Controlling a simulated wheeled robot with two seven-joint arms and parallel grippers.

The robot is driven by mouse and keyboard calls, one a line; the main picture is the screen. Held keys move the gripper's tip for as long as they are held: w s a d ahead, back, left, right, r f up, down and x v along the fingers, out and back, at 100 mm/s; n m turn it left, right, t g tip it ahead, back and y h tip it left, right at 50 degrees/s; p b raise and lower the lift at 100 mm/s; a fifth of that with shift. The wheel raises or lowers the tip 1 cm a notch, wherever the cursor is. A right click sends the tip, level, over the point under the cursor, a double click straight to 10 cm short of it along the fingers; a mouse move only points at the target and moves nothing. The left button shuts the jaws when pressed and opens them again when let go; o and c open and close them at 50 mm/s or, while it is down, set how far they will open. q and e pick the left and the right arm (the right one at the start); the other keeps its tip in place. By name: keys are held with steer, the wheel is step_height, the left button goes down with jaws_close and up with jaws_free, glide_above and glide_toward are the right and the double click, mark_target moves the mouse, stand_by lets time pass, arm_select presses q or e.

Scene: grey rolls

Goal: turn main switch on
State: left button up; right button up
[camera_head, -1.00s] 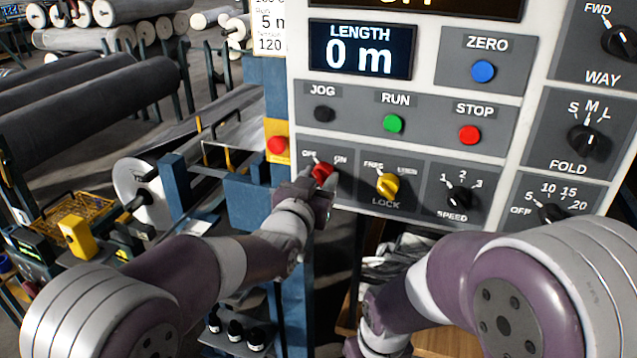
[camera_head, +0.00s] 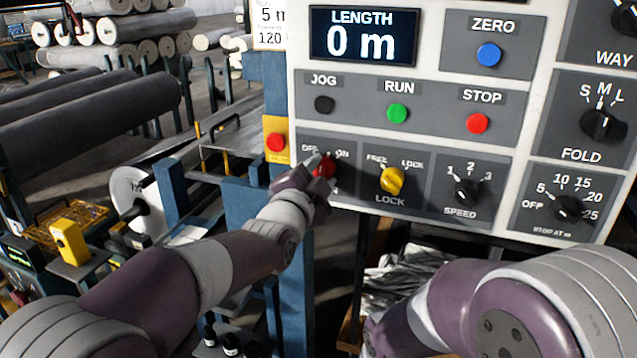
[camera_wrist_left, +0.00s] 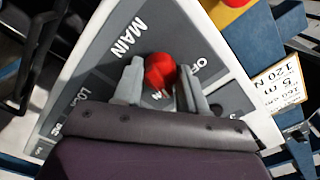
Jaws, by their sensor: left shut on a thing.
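The main switch is a red rotary knob (camera_head: 324,167) at the lower left of the control panel (camera_head: 400,150), under the OFF and ON marks. In the left wrist view the red knob (camera_wrist_left: 160,72) sits between the two grey fingers, beside the word MAIN. My left gripper (camera_head: 318,172) is shut on the knob; its fingers hide part of it, and I cannot tell exactly where the knob points. My right arm is at the lower right of the head view, and its gripper is out of view.
A yellow LOCK knob (camera_head: 391,181) is close to the right of the main switch. A red button on a yellow plate (camera_head: 276,141) is close to the left. Green RUN (camera_head: 397,113) and red STOP (camera_head: 477,123) buttons are above. Grey rolls (camera_head: 80,118) lie on racks at left.

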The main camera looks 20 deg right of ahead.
arm_select(q)
steer(key=m+b, duration=0.1)
steer(key=m, duration=0.2)
steer(key=shift+f+m, duration=0.1)
steer(key=shift+m, duration=0.2)
steer(key=shift+m+b, duration=0.3)
steer(key=shift+m, duration=1.3)
steer(key=o, duration=1)
steer(key=shift+o, duration=0.2)
steer(key=b+v, duration=0.2)
steer(key=v, duration=1)
steer(key=shift+s+a, duration=0.2)
steer(key=shift+s, duration=0.1)
